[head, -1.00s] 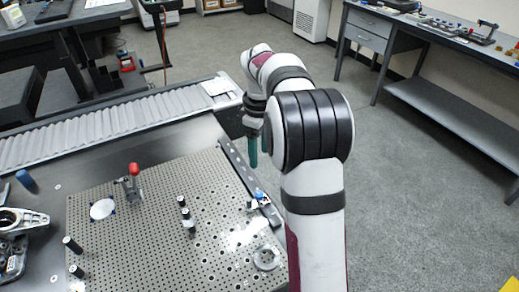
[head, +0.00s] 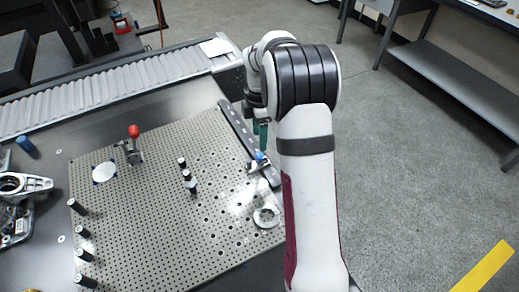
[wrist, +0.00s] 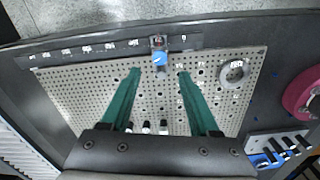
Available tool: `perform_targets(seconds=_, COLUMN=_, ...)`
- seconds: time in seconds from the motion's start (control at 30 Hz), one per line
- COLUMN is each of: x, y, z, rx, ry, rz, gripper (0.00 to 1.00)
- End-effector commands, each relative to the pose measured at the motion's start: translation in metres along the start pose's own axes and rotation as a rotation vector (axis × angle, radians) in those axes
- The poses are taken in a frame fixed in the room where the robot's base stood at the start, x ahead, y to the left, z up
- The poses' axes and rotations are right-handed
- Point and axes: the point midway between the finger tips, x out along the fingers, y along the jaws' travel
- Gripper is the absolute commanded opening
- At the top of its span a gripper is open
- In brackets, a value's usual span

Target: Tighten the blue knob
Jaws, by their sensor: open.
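The blue knob (head: 260,155) sits on a small clamp fixture at the right edge of the perforated plate, by the dark rail. In the wrist view the blue knob (wrist: 159,58) lies beyond the fingertips, roughly midway between them. My gripper (wrist: 158,72) has two green fingers spread apart with nothing between them. In the head view my gripper (head: 257,132) points down near the knob, partly hidden by my arm. The fingers do not appear to touch the knob.
The perforated plate (head: 150,215) holds a red-tipped toggle clamp (head: 134,145), several black pins and a ring (head: 266,217). A dark rail (head: 240,138) runs along its right edge. A grey metal casting (head: 22,187) lies at left. A roller conveyor (head: 110,82) runs behind.

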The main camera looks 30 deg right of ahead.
Motion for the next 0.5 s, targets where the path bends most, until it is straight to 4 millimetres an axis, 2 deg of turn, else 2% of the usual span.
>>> perform_targets(seconds=0.1, x=0.032, y=-0.001, z=0.0, rx=0.001, ry=0.001, rz=-0.004, gripper=0.62)
perform_targets(seconds=0.2, x=0.052, y=0.0, z=0.0, rx=0.001, ry=0.0, rz=-0.002, gripper=0.62)
perform_targets(seconds=0.33, x=0.066, y=0.0, z=0.0, rx=0.001, ry=-0.001, rz=0.0, gripper=0.62)
perform_targets(seconds=0.5, x=0.071, y=0.0, z=0.0, rx=0.002, ry=-0.001, rz=0.001, gripper=0.62)
